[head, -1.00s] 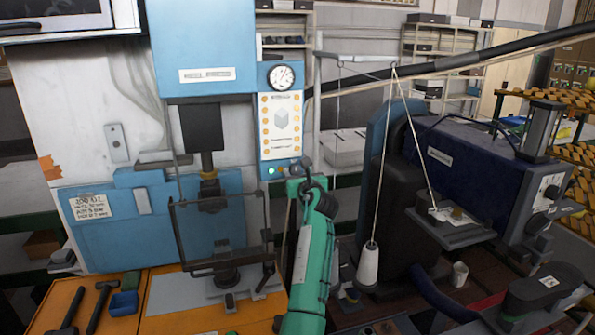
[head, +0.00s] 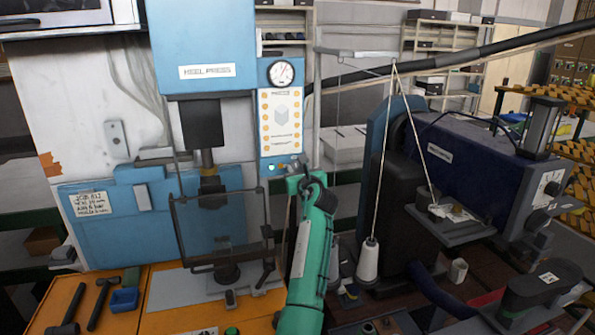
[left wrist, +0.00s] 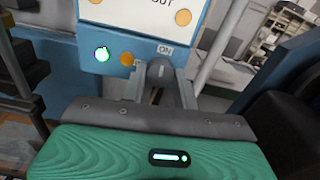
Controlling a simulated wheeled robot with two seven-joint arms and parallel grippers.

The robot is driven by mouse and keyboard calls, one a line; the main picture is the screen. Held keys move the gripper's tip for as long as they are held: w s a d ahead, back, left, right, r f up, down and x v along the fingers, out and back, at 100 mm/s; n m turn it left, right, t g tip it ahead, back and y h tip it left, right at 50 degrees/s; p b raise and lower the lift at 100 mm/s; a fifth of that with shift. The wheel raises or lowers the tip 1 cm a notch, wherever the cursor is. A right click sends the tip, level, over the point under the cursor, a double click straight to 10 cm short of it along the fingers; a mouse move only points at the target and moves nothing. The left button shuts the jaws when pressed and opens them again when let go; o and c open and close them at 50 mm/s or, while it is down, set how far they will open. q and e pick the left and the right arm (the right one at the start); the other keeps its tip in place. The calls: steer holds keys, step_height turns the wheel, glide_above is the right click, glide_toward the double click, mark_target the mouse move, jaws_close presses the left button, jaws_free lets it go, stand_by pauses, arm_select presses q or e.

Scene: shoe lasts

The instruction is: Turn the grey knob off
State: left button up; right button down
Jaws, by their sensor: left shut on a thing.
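The grey knob (left wrist: 160,71) is on the lower right of the blue control panel, just below a small "ON" label (left wrist: 165,49). My left gripper (left wrist: 160,88) is shut on the knob, with one finger on each side of it in the left wrist view. In the head view my left gripper (head: 297,172), on its green arm, is at the bottom edge of the panel (head: 280,120) and largely hides the knob. A lit greenish-white lamp (left wrist: 102,54) and an orange button (left wrist: 127,59) are left of the knob. My right gripper is in neither view.
The blue heel press (head: 208,72) with its wire guard (head: 222,232) stands left of the arm. Hammers (head: 102,303) lie on the orange bench at lower left.

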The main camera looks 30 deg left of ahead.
arm_select(q)
steer(key=n+b, duration=0.1)
steer(key=n, duration=0.3)
steer(key=n+b, duration=0.1)
steer(key=n, duration=0.2)
steer(key=shift+f+n+b, duration=0.1)
steer(key=shift+n+b, duration=0.2)
steer(key=shift+b, duration=0.05)
steer(key=n+b, duration=0.3)
steer(key=n, duration=0.2)
steer(key=shift+f, duration=0.1)
steer(key=shift+n+b, duration=1.55)
steer(key=shift+n, duration=0.65)
steer(key=o, duration=1)
